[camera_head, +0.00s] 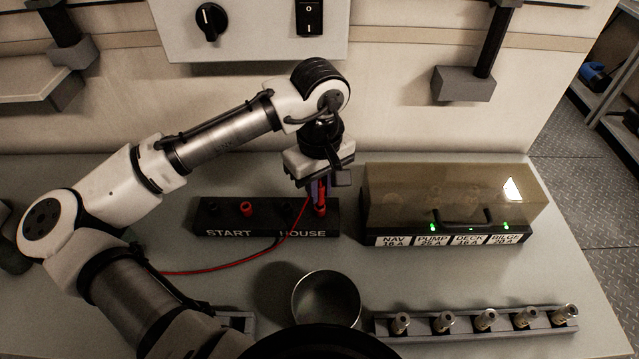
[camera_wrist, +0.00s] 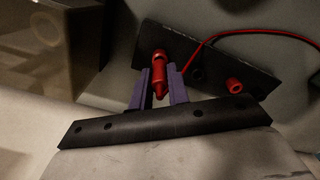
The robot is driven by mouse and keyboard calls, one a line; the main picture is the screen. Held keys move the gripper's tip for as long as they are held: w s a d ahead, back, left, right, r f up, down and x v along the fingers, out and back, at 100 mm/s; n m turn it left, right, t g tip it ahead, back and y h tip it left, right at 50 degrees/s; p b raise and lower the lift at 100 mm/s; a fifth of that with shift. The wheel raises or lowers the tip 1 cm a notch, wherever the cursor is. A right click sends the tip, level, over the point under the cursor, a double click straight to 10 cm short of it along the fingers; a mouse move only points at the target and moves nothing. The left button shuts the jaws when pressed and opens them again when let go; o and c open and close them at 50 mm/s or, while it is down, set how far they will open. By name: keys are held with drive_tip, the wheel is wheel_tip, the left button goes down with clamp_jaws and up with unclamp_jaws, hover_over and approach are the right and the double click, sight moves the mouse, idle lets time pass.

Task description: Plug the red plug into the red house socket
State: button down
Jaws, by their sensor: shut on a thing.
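The red plug (camera_head: 321,196) is upright between the purple fingers of my gripper (camera_head: 319,203), above the HOUSE end of a black socket block (camera_head: 265,229). In the wrist view the fingers (camera_wrist: 158,72) stand on both sides of the red plug (camera_wrist: 158,88). The plug's far end lines up with the red house socket, which it and the fingers largely hide. I cannot tell how deep it sits. A red cable (camera_head: 212,271) runs from the plug to the left across the table. The red START socket (camera_head: 246,209) is empty, left of my gripper.
A tinted-cover breaker box (camera_head: 455,195) stands close on the right of my gripper. A metal cup (camera_head: 326,298) stands in front of the block. A rail with several metal fuses (camera_head: 486,320) lies front right. A switch panel (camera_head: 250,28) is on the wall behind.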

drive_tip(key=shift+f, duration=0.6)
drive_tip(key=c, duration=1.3)
unclamp_jaws()
drive_tip(key=shift+r, duration=0.1)
wheel_tip(320, 180, up, 14)
drive_tip(key=shift+f+b, duration=0.2)
drive_tip(key=shift+b, duration=0.6)
